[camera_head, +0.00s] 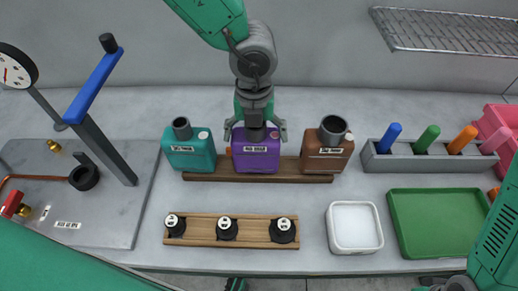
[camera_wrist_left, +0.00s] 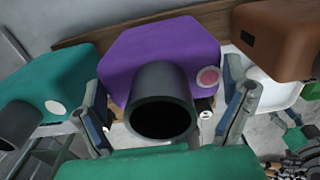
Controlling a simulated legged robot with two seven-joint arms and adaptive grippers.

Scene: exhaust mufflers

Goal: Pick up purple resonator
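The purple resonator (camera_head: 256,153), a box with a white label and a dark pipe, stands upright on the wooden rack (camera_head: 308,179) between a teal one (camera_head: 188,150) and a brown one (camera_head: 324,155). My left gripper (camera_head: 255,131) is right above it, open, with a finger to each side of the pipe. In the left wrist view the purple resonator (camera_wrist_left: 165,50) and its round dark pipe opening lie between the spread fingers of that gripper (camera_wrist_left: 164,85). I cannot tell whether the fingers touch the box. My right gripper does not show clearly.
In front are a wooden strip with black-and-white knobs (camera_head: 246,244), a white tray (camera_head: 329,228) and a green tray (camera_head: 391,218). A grey holder (camera_head: 375,165) with coloured handles is at right. A stand with a blue bar (camera_head: 94,86) is at left.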

